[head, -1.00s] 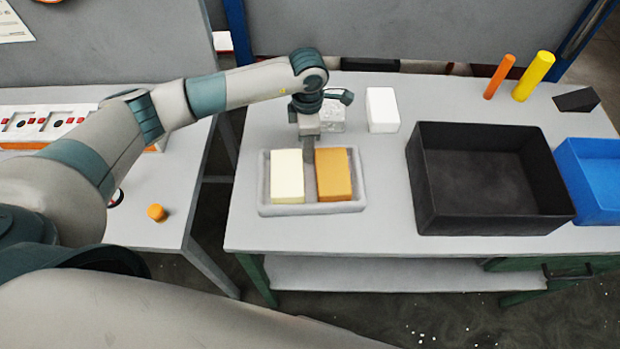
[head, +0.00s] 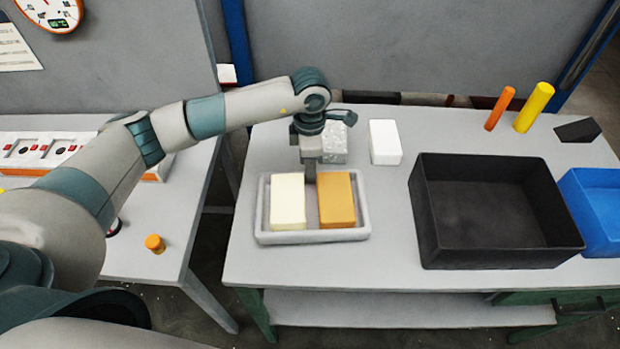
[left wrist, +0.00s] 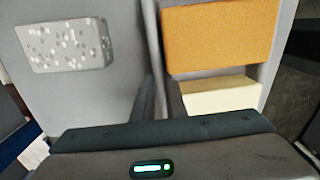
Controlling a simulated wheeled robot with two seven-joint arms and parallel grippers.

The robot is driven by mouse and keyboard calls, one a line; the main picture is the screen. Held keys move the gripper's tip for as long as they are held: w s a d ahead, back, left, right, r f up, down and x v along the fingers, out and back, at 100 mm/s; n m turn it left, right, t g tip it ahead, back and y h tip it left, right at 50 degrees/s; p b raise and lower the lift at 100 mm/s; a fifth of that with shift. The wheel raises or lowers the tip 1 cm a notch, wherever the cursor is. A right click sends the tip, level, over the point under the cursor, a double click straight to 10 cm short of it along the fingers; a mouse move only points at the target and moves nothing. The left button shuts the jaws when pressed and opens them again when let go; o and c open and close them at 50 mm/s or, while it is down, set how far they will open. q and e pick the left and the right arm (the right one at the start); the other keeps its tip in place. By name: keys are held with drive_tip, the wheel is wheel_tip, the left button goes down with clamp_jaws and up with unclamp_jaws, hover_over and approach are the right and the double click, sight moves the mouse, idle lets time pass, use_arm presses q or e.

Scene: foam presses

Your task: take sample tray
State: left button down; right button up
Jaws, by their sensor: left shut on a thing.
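The sample tray (head: 312,237) is a shallow light grey tray on the right-hand table in the head view. It holds a cream block (head: 288,200) on the left and an orange-brown block (head: 337,201) on the right. My left gripper (head: 309,176) points down at the tray's back rim, between the two blocks. It is shut on the tray's rim; its fingertips are partly hidden. The left wrist view shows the orange block (left wrist: 220,38) and cream block (left wrist: 222,97) close by in the tray. I see no clear gap under the tray. My right gripper is out of view.
A speckled grey block (head: 334,144) and a white block (head: 384,142) stand behind the tray. A black bin (head: 430,225) and a blue bin (head: 590,215) stand to the right. Orange (head: 499,108) and yellow (head: 534,107) cylinders stand at the back. A floor gap separates the left table.

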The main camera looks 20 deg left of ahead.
use_arm(q)
wheel_tip(320, 180, up, 6)
drive_tip(key=b, duration=0.2)
drive_tip(key=shift+w+r+b, duration=0.1)
drive_tip(key=shift+b, duration=0.25)
drive_tip(key=shift+r, duration=0.45)
drive_tip(key=shift+f, duration=0.1)
